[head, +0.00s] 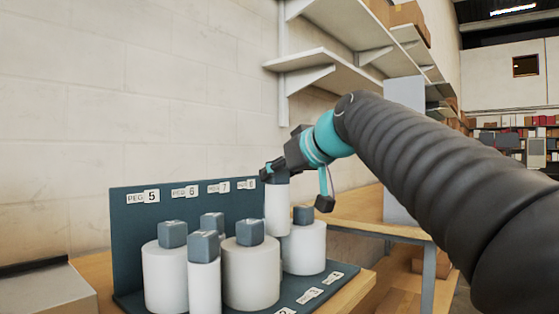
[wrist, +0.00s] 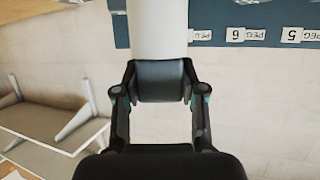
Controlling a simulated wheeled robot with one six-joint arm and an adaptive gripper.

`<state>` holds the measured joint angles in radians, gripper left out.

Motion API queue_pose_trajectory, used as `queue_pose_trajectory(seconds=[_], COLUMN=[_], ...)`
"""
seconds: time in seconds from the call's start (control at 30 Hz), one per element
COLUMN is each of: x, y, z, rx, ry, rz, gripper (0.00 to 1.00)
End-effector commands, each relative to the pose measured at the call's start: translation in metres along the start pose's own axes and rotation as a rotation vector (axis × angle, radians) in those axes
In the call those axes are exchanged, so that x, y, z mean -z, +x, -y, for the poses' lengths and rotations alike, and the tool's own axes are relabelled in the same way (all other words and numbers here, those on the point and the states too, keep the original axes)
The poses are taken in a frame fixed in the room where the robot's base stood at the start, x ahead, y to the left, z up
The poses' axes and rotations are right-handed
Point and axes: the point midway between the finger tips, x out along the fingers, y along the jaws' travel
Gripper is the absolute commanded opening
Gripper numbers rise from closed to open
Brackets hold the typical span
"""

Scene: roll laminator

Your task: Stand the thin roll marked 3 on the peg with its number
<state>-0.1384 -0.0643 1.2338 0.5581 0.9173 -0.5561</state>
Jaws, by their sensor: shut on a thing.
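My gripper (head: 277,172) is shut on the grey top end of a thin white roll (head: 278,209). The roll hangs upright among the tops of the standing rolls; I cannot tell its exact depth or whether its bottom touches anything. In the wrist view, both fingers (wrist: 160,85) press the sides of the grey end, and the white body (wrist: 159,28) runs out of the picture. I cannot read a number on it. The dark blue rack (head: 126,222) has labels for pegs 5 to 8 on its back panel. Label 3 (head: 309,296) is on its front edge; that label's peg is not clearly visible.
Several white rolls with grey tops crowd the rack: a thick one at left (head: 164,275), a thin one in front (head: 204,288), thick ones in the middle (head: 250,278) and at right (head: 304,250). Wall shelves (head: 325,76) hang above. A wooden table (head: 350,212) stands behind at right.

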Motion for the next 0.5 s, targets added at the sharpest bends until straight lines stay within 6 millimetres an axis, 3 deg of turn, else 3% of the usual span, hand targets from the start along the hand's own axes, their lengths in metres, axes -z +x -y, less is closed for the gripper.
queue_pose_trajectory(seconds=[0.5], x=[-0.045], y=[0.018], z=[0.0], rx=[-0.001], ry=[-0.001], rz=[0.0], gripper=[0.0])
